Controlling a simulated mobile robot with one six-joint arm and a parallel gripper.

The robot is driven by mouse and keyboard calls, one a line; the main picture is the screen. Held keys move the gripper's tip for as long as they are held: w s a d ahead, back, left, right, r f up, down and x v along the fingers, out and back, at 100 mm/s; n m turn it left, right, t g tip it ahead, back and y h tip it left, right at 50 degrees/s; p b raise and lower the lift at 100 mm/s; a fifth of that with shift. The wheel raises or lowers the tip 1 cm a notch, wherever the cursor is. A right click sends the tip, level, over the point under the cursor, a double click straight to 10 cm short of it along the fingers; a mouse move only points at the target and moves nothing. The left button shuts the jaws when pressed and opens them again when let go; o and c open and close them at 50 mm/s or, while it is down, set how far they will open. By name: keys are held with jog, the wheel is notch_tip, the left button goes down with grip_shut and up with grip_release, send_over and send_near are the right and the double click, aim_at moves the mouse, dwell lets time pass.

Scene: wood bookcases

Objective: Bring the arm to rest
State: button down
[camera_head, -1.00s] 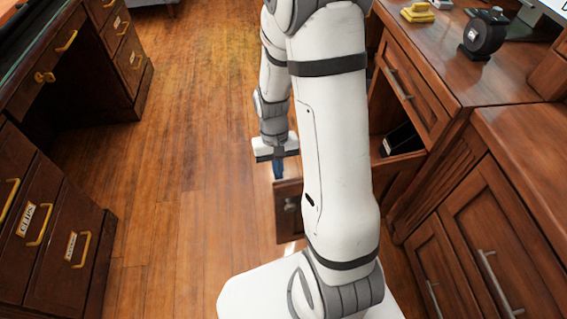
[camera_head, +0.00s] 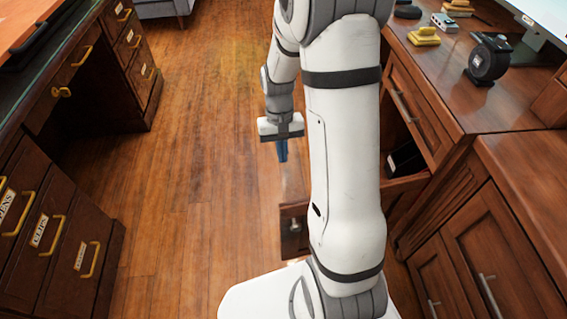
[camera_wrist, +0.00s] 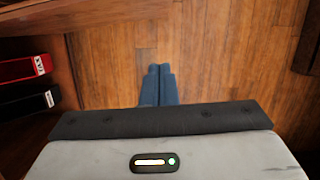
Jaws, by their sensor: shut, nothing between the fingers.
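My gripper (camera_head: 282,152) hangs at the end of my white arm, left of the arm's large link in the head view. Its blue fingers point down and are together, with nothing between them. In the wrist view, my gripper (camera_wrist: 159,72) shows its two blue fingers side by side over bare wood floor. In the head view it is close to the open drawer (camera_head: 294,225) of the right-hand desk, above and slightly left of its front. My arm hides much of that drawer.
In the wrist view, a red binder (camera_wrist: 22,68) and a black binder (camera_wrist: 28,103) lie at the left. The desk (camera_head: 440,105) on the right bears a black tape dispenser (camera_head: 488,60) and a yellow object (camera_head: 424,37). A drawer cabinet (camera_head: 45,215) stands left. The floor (camera_head: 185,190) between is clear.

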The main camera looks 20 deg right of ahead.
jog(key=s+a+r+t+p, duration=0.1)
jog(key=s+r+p, duration=0.3)
jog(key=r, duration=0.9)
jog(key=s+a+r+n+t+p, duration=0.1)
jog(key=s+r+p, duration=0.4)
jog(key=r+p, duration=0.5)
jog(key=s+a+r+t+p, duration=0.2)
jog(key=r+p, duration=0.6)
jog(key=r, duration=0.8)
jog(key=s+t, duration=0.1)
jog(key=s, duration=0.1)
jog(key=shift+s+n, duration=0.35)
jog(key=shift+n, duration=0.05)
